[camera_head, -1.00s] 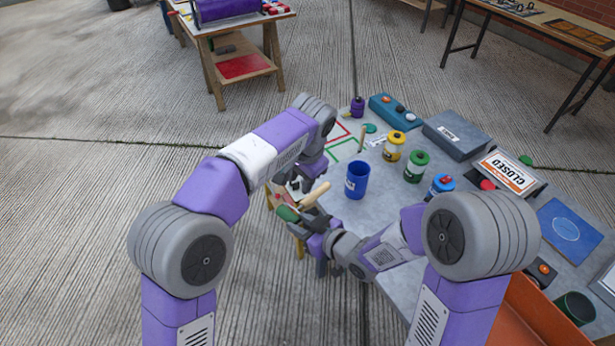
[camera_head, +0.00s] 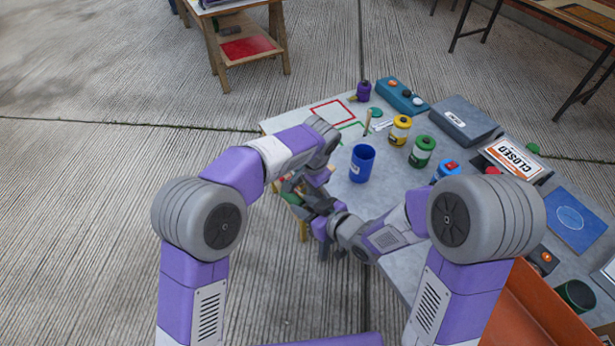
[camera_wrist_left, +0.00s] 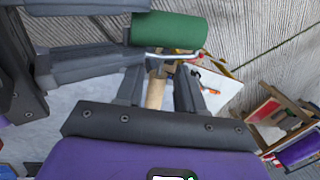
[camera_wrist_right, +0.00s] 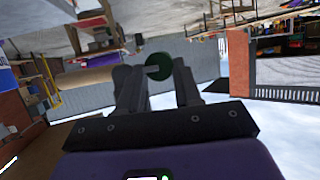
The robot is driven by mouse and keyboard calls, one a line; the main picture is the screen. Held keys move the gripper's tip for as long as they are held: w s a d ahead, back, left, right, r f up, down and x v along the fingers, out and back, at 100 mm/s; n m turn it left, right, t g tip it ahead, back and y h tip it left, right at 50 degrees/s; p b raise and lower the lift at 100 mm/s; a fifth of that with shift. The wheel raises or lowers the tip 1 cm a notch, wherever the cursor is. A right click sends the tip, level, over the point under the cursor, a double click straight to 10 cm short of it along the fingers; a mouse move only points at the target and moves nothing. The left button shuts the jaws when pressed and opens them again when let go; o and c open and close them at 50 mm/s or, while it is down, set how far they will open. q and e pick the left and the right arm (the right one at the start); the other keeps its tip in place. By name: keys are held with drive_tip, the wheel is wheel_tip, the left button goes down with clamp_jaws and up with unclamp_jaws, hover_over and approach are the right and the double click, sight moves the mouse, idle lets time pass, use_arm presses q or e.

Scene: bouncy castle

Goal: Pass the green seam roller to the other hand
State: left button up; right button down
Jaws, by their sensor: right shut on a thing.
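The green seam roller has a green cylinder (camera_wrist_left: 170,30) and a wooden handle (camera_wrist_left: 155,92). It is small and partly hidden by my arms in the head view, where its green part (camera_head: 293,198) shows. My right gripper (camera_head: 312,200) is shut on it near the green end. The round green end also shows just beyond the right fingers in the right wrist view (camera_wrist_right: 158,67). My left gripper (camera_wrist_left: 160,85) is open, its fingers on either side of the wooden handle, with a gap visible beside it. The right gripper's fingers cross the left wrist view from the left.
The grey table (camera_head: 345,200) lies below and right of the grippers. A blue cup (camera_head: 362,163) stands close by, with yellow (camera_head: 400,130) and green (camera_head: 422,151) pots behind it. An orange bin (camera_head: 530,310) is at the lower right. Concrete floor is open on the left.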

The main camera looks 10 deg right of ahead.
use_arm(q)
drive_tip(key=shift+f, duration=0.15)
drive_tip(key=shift+c, duration=0.2)
clamp_jaws()
use_arm(e)
drive_tip(key=c, duration=0.7)
unclamp_jaws()
drive_tip(key=shift+c, duration=0.2)
use_arm(q)
drive_tip(key=shift+a, duration=0.1)
use_arm(e)
drive_tip(key=shift+o, duration=0.2)
drive_tip(key=shift+d, duration=0.1)
